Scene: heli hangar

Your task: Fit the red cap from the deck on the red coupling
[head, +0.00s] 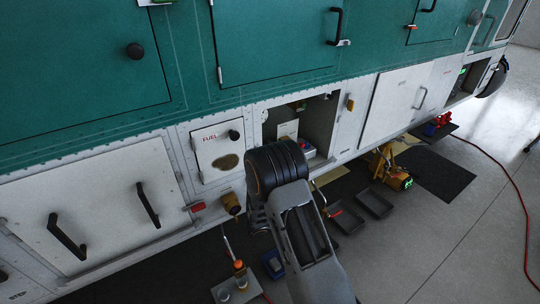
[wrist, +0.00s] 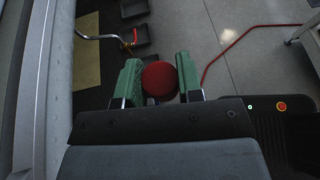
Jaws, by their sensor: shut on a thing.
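My gripper (wrist: 159,82) is shut on a round, dark red cap (wrist: 160,80), held between its two green fingers in the wrist view. In the head view my arm's wrist hides the cap and most of the gripper. A small red fitting (head: 198,207) shows on the lower white side of the helicopter, left of my arm; I cannot tell for sure whether it is the red coupling. A brass-coloured round fitting (head: 231,203) sits just right of it. No coupling shows clearly in the wrist view.
An open bay (head: 318,122) lies behind my wrist, beside the fuel door (head: 217,150). Dark trays (head: 375,203), a yellow unit (head: 392,170) and a blue box (head: 273,263) stand on the floor below. A red hose (head: 522,215) crosses the clear floor at right.

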